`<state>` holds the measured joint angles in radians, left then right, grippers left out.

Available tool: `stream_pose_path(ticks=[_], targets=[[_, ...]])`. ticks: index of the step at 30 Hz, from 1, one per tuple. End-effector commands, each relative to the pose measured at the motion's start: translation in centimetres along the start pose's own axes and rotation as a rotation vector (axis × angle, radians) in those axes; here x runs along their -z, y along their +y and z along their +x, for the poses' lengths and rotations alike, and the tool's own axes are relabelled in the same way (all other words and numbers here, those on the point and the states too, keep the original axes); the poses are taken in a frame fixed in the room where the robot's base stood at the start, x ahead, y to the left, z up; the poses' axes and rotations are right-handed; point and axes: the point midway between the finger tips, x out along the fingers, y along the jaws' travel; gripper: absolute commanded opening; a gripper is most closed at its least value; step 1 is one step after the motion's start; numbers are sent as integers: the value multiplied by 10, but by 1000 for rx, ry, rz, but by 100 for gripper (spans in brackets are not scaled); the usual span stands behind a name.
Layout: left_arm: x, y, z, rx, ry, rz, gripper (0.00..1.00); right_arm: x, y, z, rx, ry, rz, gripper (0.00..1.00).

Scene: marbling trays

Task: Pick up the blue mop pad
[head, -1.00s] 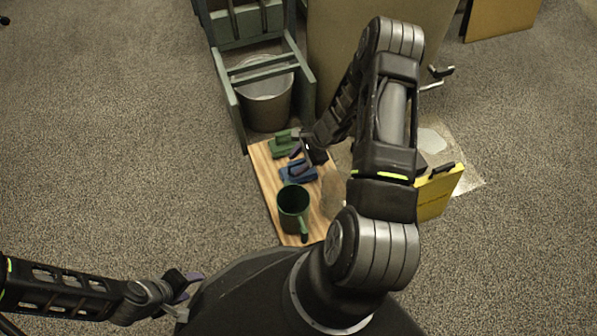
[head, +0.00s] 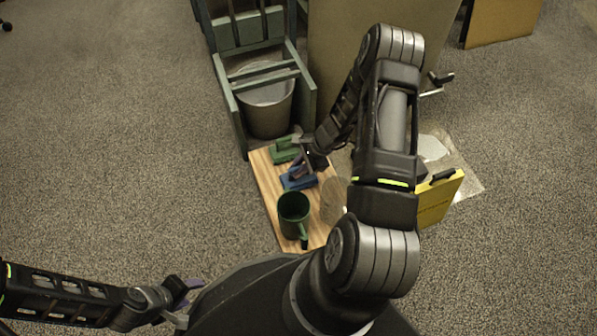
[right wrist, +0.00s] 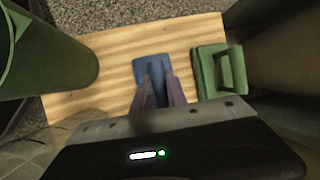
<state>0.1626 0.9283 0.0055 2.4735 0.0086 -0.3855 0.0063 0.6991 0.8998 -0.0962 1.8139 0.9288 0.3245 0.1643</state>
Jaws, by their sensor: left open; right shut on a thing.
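The blue mop pad (head: 299,179) lies on a wooden board (head: 268,195), between a green pad and a green mug. In the right wrist view the blue mop pad (right wrist: 150,68) shows ahead of the fingers, its handle between them. My right gripper (head: 300,168) is shut on the blue mop pad's handle; its fingers also show in the right wrist view (right wrist: 158,88). The pad appears to rest on the board still; I see no clear gap under it. My left gripper (head: 186,295) is open and empty at the lower left, far from the board.
The green pad (head: 283,151) lies just behind the blue one, close to my right gripper. The green mug (head: 293,214) stands in front. A metal bucket (head: 267,105) in a green frame stands behind the board. A yellow case (head: 437,199) stands at the right. Carpet at left is clear.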

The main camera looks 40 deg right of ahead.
Motion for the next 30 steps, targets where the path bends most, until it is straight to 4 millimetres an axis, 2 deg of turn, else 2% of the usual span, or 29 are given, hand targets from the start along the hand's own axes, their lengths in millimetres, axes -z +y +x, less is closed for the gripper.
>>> stream_pose_path(ticks=[5,12,16,21,30], targets=[[-1,4,-12,0,-4,1,49,-9,-6,-21,2,1,-3,2],[-3,10,-34,0,-16,2,49,-27,-15,-64,2,0,-4,2],[-4,13,-41,-1,-22,3,49,-34,-18,-82,1,1,-2,2],[-5,14,-43,-2,-25,4,49,-37,-20,-90,1,0,-1,2],[-6,14,-42,-2,-25,4,49,-37,-19,-89,0,0,0,2]])
